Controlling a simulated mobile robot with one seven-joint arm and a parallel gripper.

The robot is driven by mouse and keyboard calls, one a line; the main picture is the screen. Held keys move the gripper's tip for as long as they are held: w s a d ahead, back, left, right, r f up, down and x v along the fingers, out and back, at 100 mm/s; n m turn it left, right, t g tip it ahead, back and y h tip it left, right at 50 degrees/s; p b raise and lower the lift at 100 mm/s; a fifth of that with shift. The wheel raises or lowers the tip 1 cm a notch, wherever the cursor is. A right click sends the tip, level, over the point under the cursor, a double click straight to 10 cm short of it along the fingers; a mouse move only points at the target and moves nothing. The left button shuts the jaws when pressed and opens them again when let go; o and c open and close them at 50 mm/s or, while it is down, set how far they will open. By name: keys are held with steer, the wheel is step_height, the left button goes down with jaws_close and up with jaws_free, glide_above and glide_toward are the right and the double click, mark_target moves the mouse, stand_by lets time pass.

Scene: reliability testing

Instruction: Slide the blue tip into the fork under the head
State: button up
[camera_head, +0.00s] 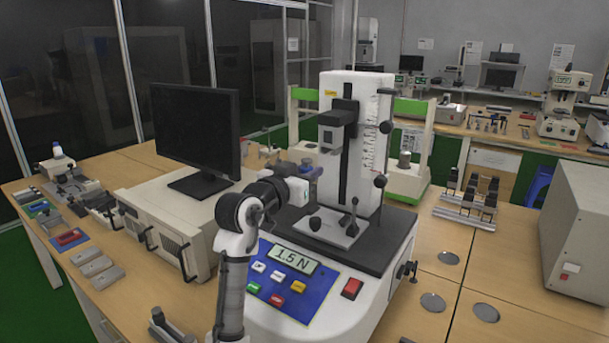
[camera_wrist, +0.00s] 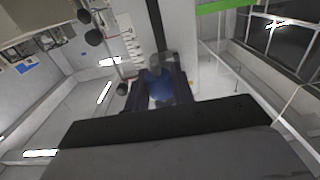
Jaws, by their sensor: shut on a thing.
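The white test stand (camera_head: 350,150) has a dark head (camera_head: 336,120) on its column, with a grey block below it. The fork under the head is too small to make out. My gripper (camera_head: 308,170) is in front of the column, below the head and above the stand's base plate. In the wrist view, my gripper (camera_wrist: 158,100) is shut on the blue tip (camera_wrist: 157,82), which sits between the dark fingers. The tip's lower part is hidden by the gripper body. A grey block (camera_wrist: 172,62) shows just beyond the tip; I cannot tell whether they touch.
The stand's base (camera_head: 330,290) carries a display reading 1.5 N and coloured buttons. A small lever (camera_head: 353,217) and a knob rise from the light plate below my gripper. A monitor (camera_head: 196,135) on a white unit stands to the left. A grey box (camera_head: 575,230) stands at right.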

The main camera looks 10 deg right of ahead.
steer(key=shift+p+x, duration=0.45)
steer(key=shift+x, duration=2.45)
steer(key=shift+w+d+f, duration=0.15)
steer(key=shift+w, duration=0.05)
steer(key=shift+w+d, duration=0.35)
steer(key=shift+d, duration=0.05)
steer(key=shift+w+d, duration=0.35)
steer(key=shift+w+d+p, duration=0.3)
steer(key=shift+w+d, duration=0.3)
steer(key=shift+w+d, duration=0.3)
